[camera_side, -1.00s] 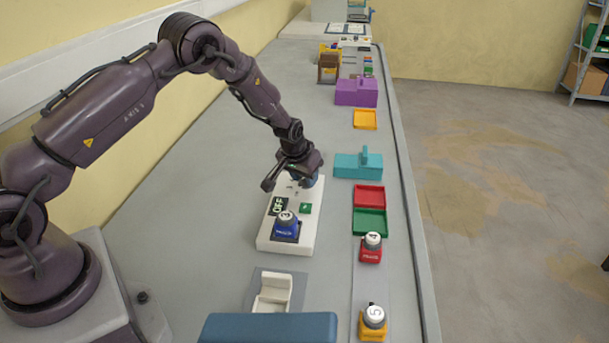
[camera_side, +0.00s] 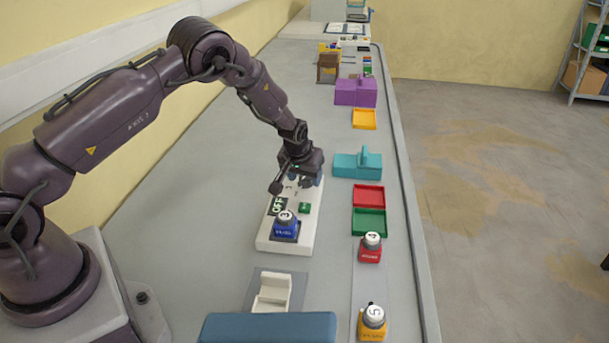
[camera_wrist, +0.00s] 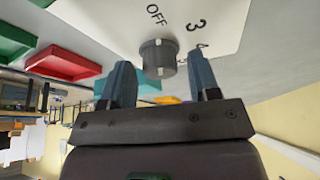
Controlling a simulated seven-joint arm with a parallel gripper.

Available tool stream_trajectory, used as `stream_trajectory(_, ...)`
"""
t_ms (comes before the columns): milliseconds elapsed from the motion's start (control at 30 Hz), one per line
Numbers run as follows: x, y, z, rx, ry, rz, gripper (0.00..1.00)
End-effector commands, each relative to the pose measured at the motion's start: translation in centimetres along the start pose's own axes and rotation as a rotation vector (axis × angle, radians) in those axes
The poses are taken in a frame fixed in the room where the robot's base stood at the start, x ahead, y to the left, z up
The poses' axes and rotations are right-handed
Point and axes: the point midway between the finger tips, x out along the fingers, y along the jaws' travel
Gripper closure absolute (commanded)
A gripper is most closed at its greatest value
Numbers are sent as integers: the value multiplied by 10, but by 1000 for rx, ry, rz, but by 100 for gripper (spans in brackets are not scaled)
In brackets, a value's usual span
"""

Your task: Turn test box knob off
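In the side view my gripper (camera_side: 305,182) is over the box's far end and hides the knob.
Red (camera_side: 369,196) and green (camera_side: 369,222) trays lie right of the box, with a teal block (camera_side: 345,166) beyond. A red block (camera_side: 370,247) and a yellow block (camera_side: 372,322) stand on the right strip. The bench left of the box is clear.

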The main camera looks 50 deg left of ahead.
Motion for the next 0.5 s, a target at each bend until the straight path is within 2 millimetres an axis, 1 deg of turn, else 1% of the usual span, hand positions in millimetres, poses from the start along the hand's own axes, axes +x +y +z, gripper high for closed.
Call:
stream_trajectory(233,0,0,1,2,-3,-1,42)
stream_trajectory(333,-3,0,0,2,-2,-1,42)
stream_trajectory(433,-13,0,0,2,-1,0,42)
stream_trajectory(500,-25,0,0,2,-1,0,42)
